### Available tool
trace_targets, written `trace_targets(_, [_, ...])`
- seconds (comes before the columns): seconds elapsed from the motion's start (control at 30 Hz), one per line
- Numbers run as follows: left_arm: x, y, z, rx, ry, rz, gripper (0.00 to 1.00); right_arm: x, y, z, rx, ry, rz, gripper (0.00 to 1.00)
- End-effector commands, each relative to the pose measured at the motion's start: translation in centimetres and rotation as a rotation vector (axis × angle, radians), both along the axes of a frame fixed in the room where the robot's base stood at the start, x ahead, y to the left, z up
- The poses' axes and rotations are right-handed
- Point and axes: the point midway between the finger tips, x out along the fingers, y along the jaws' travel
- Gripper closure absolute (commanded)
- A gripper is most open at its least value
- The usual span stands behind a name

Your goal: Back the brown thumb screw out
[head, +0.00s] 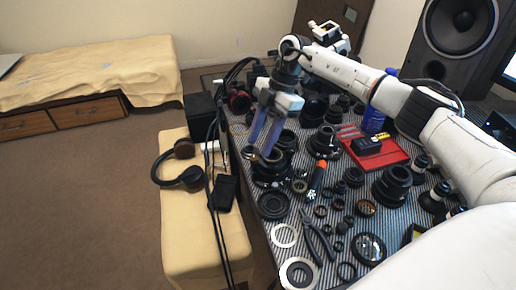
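My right gripper (261,154) points down at the left part of the striped mat. Its two long bluish fingers stand apart with a gap between them. The tips are over a black lens barrel (271,174), beside or just above its top. A small brownish and metallic piece shows at the fingertips. It is too small to tell whether it is the brown thumb screw, or whether the fingers press on it. The fingers partly cover the barrel's far side. My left gripper is not in view.
Black lens parts and rings crowd the striped mat. An orange-and-black screwdriver (316,180) lies right of the barrel, with pliers (318,236) nearer the front. A red tray (393,157) is further right. A yellow bench (190,245) with headphones (187,178) and cables borders the left.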

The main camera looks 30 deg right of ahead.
Motion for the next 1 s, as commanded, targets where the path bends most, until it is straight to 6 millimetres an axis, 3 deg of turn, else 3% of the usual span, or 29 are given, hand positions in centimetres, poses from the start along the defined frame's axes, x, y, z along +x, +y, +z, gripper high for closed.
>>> trace_targets(0.2, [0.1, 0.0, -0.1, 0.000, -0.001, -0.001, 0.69, 0.2, -1.7, 4.0, -0.001, -0.003, -0.002, 0.63])
trace_targets(0.4, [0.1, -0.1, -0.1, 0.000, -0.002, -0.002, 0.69, 0.2, -2.5, 6.0, 0.000, -0.001, 0.001, 0.63])
trace_targets(1.0, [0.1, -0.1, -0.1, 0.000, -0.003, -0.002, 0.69, 0.2, -2.6, 6.2, 0.000, 0.000, 0.000, 0.63])
